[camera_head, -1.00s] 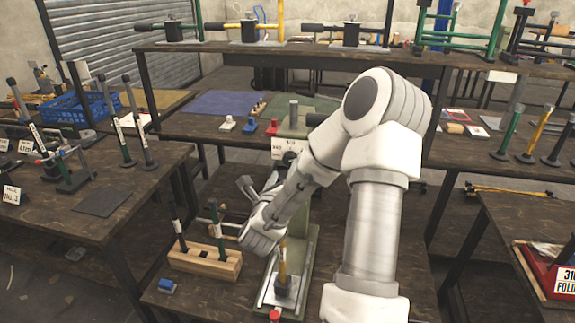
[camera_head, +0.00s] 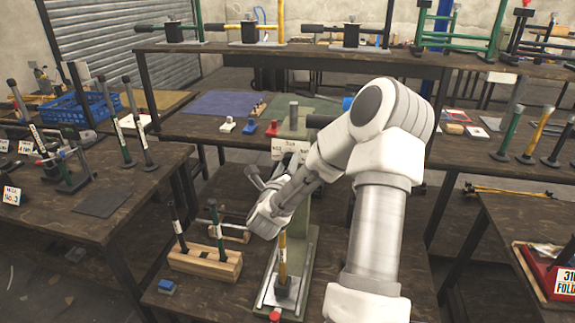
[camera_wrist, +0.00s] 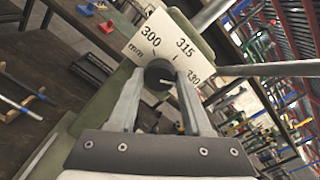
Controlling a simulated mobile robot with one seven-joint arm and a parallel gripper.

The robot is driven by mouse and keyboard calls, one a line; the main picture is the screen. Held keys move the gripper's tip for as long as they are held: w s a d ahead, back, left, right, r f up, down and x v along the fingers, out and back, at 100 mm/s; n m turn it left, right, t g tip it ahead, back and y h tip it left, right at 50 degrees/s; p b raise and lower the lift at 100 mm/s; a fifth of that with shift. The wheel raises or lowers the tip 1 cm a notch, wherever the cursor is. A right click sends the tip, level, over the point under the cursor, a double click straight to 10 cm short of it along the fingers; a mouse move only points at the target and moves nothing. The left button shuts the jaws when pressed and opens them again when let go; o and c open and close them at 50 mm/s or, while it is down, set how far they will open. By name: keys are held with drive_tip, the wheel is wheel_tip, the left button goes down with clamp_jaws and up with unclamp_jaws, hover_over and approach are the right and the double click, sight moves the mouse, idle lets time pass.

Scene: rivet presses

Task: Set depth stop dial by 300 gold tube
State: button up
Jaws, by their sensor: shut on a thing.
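The white dial plate (camera_wrist: 150,38) in the wrist view is marked 300, 315 and 330 mm. The dark round depth stop knob (camera_wrist: 158,77) sits at its lower edge. My gripper (camera_wrist: 160,73) is shut on the knob, one finger on each side. A short pale line shows on the knob, roughly toward the 330 side; its exact setting is hard to tell. In the head view the plate (camera_head: 284,146) is on the green press (camera_head: 298,215), and my arm hides the fingertips. A gold tube (camera_head: 282,258) stands upright at the press base.
A wooden block (camera_head: 205,262) with dark and green tubes stands left of the press, beside a small blue block (camera_head: 167,287). A press lever (camera_head: 253,178) sticks out left near my wrist. More tubes stand on the left table (camera_head: 95,225) and right bench.

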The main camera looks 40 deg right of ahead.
clamp_jaws()
drive_tip(key=shift+n+b, duration=0.3)
drive_tip(key=shift+n, duration=0.1)
drive_tip(key=n+b, duration=0.4)
drive_tip(key=n, duration=0.1)
drive_tip(key=shift+a+f+b, duration=0.1)
drive_tip(key=shift+f+b, duration=0.05)
drive_tip(key=shift+b, duration=0.15)
drive_tip(key=n+b, duration=0.5)
drive_tip(key=n, duration=0.1)
drive_tip(key=shift+n, duration=0.3)
drive_tip(key=n+b, duration=0.2)
drive_tip(key=n, duration=0.3)
drive_tip(key=shift+b, duration=0.3)
drive_tip(key=n, duration=0.6)
drive_tip(key=shift+n, duration=0.4)
